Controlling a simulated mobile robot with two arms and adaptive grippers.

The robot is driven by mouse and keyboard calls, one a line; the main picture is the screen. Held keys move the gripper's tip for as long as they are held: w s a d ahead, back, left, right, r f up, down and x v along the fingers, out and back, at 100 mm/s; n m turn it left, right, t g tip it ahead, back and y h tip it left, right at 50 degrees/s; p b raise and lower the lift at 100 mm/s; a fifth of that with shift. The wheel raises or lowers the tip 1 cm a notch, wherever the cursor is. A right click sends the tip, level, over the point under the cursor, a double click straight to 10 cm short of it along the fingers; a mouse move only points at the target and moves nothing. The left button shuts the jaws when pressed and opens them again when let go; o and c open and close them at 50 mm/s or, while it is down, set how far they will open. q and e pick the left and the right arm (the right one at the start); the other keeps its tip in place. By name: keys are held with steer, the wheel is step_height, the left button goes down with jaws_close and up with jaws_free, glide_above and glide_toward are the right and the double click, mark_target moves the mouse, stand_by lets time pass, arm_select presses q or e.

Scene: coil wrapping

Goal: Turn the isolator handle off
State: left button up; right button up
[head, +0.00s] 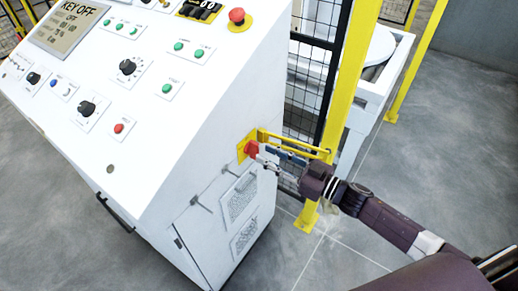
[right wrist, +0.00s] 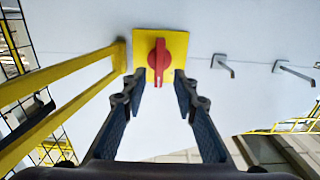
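The red isolator handle (head: 251,148) sits on a yellow square plate (head: 242,152) on the white console's right side. In the right wrist view the handle (right wrist: 159,62) stands upright in the picture, at the middle of its yellow plate (right wrist: 179,43). My right gripper (head: 262,154) is at the handle in the head view. In the right wrist view its two fingers (right wrist: 161,76) are open, one on each side of the handle's lower part, with a gap showing on both sides. My left gripper is out of view.
A yellow bar (head: 293,143) stands out from the console beside the handle. Two hooks (right wrist: 222,65) are on the panel near the plate. A yellow post (head: 345,85) and mesh fence stand behind my right arm. The console top (head: 185,50) carries buttons, knobs and a screen.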

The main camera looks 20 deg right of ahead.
mark_target(258, 150)
steer(key=shift+x, duration=1.95)
steer(key=shift+d, duration=0.1)
steer(key=shift+c, duration=0.3)
jaws_close()
